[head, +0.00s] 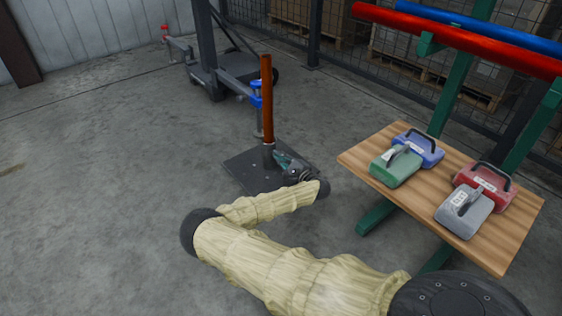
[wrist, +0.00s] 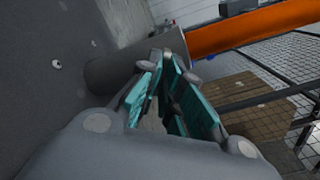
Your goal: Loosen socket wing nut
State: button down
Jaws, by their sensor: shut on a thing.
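An orange-brown pole (head: 266,95) stands upright in a short grey socket (head: 268,153) on a dark square base plate (head: 240,165) on the floor. In the wrist view the pole (wrist: 255,28) comes out of the grey socket (wrist: 125,65). My gripper (head: 281,160) is at the right side of the socket, low over the plate. In the wrist view its teal-padded fingers (wrist: 165,58) close together at the socket's side. They are shut on the socket wing nut, which is mostly hidden between the fingertips.
A wooden table (head: 400,205) at right holds several handled weights, blue, green, red and grey. Red (head: 460,38) and blue (head: 500,32) bars lie on a green rack. A grey wheeled stand (head: 225,70) with a blue clamp (head: 256,92) is behind the pole. Floor at left is clear.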

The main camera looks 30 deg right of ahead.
jog(key=shift+f+n+b, duration=0.15)
jog(key=shift+n+b, duration=0.4)
jog(key=shift+n, duration=0.25)
jog(key=shift+s, duration=0.1)
jog(key=c, duration=1.6)
grip_release()
jog(key=s+d, duration=0.1)
jog(key=s, duration=1.1)
